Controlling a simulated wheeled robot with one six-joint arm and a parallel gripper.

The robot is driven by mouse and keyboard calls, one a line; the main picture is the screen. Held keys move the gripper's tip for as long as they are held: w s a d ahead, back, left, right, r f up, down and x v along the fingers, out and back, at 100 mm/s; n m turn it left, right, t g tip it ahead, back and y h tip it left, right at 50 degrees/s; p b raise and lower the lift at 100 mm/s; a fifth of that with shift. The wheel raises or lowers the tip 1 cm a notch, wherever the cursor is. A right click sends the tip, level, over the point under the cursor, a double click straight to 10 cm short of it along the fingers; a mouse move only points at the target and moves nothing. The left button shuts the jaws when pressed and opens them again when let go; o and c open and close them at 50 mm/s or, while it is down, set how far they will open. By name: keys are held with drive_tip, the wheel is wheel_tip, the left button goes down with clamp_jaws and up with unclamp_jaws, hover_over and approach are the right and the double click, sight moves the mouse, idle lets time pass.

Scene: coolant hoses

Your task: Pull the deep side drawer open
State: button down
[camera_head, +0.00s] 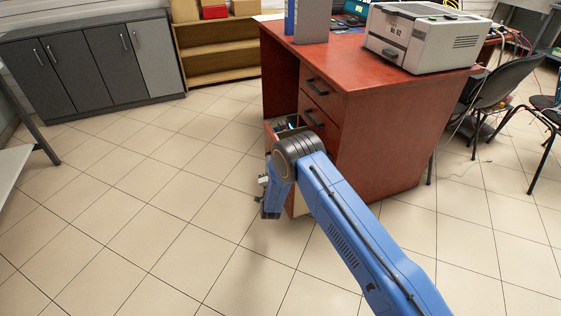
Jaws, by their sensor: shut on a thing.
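The red-brown wooden desk (390,130) has a stack of drawers on its left face. Two upper drawers (317,87) with dark bar handles are closed. The deep side drawer (270,133) at the bottom stands partly out from the desk, and a strip of its inside with some contents shows. My blue arm crosses in front of it and hides most of its front and its handle. My gripper (264,183) is at the drawer's front, mostly hidden behind my wrist. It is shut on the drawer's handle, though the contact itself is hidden.
A printer (425,38) and upright binders (305,20) stand on the desk. Grey cabinets (95,65) and a wooden shelf (217,50) line the back wall. Black chairs (500,85) are at the right. The tiled floor left of the drawer is clear.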

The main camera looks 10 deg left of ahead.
drive_tip(key=s+a, duration=0.8)
drive_tip(key=a, duration=0.4)
drive_tip(key=shift+s+a, duration=0.25)
drive_tip(key=shift+f, duration=0.1)
drive_tip(key=c, duration=2)
unclamp_jaws()
drive_tip(key=shift+c, duration=0.2)
drive_tip(key=shift+s, duration=0.15)
drive_tip(key=v, duration=1.7)
drive_tip(key=shift+s, duration=0.1)
